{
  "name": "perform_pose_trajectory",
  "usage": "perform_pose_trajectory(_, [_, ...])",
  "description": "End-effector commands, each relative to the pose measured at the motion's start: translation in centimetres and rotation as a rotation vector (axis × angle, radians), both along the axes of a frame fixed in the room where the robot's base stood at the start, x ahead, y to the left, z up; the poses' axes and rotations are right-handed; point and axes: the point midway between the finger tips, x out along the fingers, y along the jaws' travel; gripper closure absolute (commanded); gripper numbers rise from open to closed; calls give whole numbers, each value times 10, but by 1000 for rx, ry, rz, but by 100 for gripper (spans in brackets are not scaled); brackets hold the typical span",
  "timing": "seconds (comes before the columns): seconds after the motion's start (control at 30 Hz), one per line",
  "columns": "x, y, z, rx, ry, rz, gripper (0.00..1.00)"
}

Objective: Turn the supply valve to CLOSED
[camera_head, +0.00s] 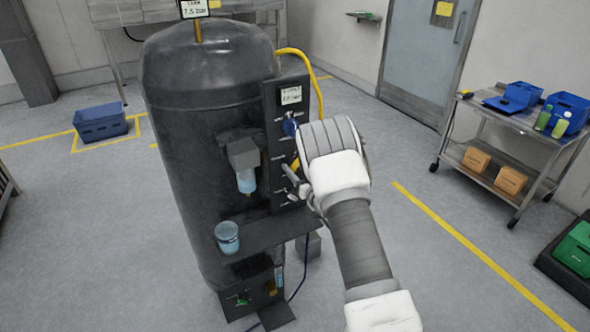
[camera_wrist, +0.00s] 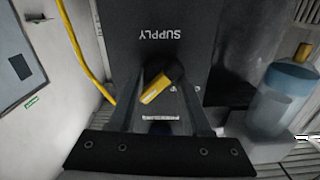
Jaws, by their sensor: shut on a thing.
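The supply valve's yellow handle (camera_wrist: 156,88) sits on the dark panel (camera_wrist: 130,22) under an upside-down SUPPLY label (camera_wrist: 162,34) in the wrist view. The handle lies at a slant between the two dark fingers of my gripper (camera_wrist: 160,84), which is shut on it. Small lettering beside the handle is too small to read, and part of the valve is hidden by the fingers. In the head view my pale wrist and hand reach the right side of the control panel (camera_head: 270,150), and they hide most of the grip.
The black tank (camera_head: 190,130) stands behind the panel, with a shelf holding a light-blue cup (camera_head: 227,238). A yellow hose (camera_head: 318,85) loops beside the panel. A blue crate (camera_head: 101,122) is at the left; a cart (camera_head: 500,120) is at the right. Open floor lies between.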

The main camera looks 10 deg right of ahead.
Motion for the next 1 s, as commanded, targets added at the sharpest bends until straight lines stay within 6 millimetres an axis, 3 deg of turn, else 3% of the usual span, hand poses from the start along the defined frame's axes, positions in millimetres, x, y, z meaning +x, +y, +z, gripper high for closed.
perform_pose_trajectory(0.37, [0, 0, -6, -179, -63, 1, 100])
perform_pose_trajectory(1.0, [0, 0, -7, -753, -250, -1, 100])
